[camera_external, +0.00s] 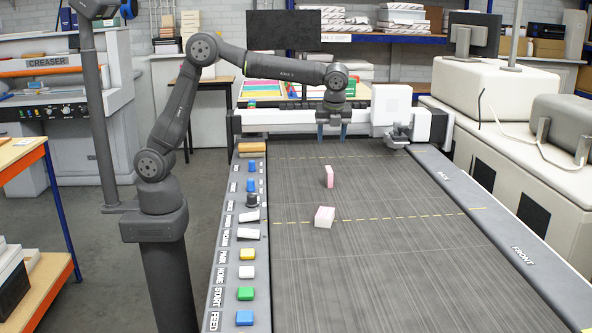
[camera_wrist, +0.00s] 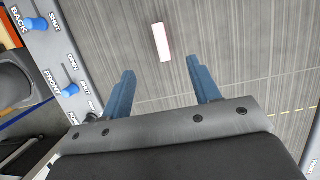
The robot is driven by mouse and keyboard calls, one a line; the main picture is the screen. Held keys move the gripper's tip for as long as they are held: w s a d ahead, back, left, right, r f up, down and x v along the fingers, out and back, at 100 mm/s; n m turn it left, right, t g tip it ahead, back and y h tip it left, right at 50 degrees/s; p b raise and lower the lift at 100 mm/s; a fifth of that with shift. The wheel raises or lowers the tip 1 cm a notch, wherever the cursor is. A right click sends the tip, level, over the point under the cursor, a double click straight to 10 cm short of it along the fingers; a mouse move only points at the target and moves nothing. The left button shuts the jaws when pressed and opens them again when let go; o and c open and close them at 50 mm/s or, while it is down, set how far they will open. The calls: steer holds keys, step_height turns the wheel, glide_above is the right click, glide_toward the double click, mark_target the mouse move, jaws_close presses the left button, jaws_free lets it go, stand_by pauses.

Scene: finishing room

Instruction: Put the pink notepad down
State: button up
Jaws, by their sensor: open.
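A small pink notepad (camera_external: 328,176) stands on edge on the dark grey table bed (camera_external: 400,240), beyond the second pad. A pink and white block-like pad (camera_external: 324,216) lies nearer the camera, by the dashed yellow line. My gripper (camera_external: 332,136) is open, with blue fingers pointing down, above the bed and farther back than both pads. In the wrist view my gripper (camera_wrist: 161,66) has nothing between its fingers. One slim white pad with pink edges (camera_wrist: 161,42) shows just past the fingertips; I cannot tell for sure which pad it is.
A control strip with coloured buttons (camera_external: 246,266) runs along the bed's left edge. A white gantry (camera_external: 392,106) with a tool head (camera_external: 398,136) crosses the back of the bed, close to my gripper. The bed's front and right are clear.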

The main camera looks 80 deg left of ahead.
steer(key=s+a+f+n+g+h, duration=0.1)
steer(key=s+f+n+h, duration=0.3)
steer(key=n, duration=0.5)
steer(key=s+a+f+n+g+h, duration=0.1)
steer(key=s+n+g+h, duration=0.1)
steer(key=n+h, duration=0.6)
steer(key=w+a+r+n+t+h, duration=0.1)
steer(key=a+r+n+t+h, duration=0.3)
steer(key=n, duration=0.8)
steer(key=w+a+r+n+t+h, duration=0.3)
steer(key=a+n+t, duration=0.35)
steer(key=n, duration=0.55)
steer(key=h, duration=0.1)
glide_toward(326, 167)
steer(key=d, duration=0.1)
steer(key=w, duration=0.1)
steer(key=d, duration=0.1)
steer(key=shift+w+d+f+m+g, duration=0.25)
steer(key=shift+w+d+m+g, duration=0.05)
steer(key=shift+w+g, duration=0.05)
steer(key=x, duration=0.6)
steer(key=shift+w+d, duration=0.15)
steer(key=shift+d, duration=0.2)
steer(key=shift+c, duration=0.3)
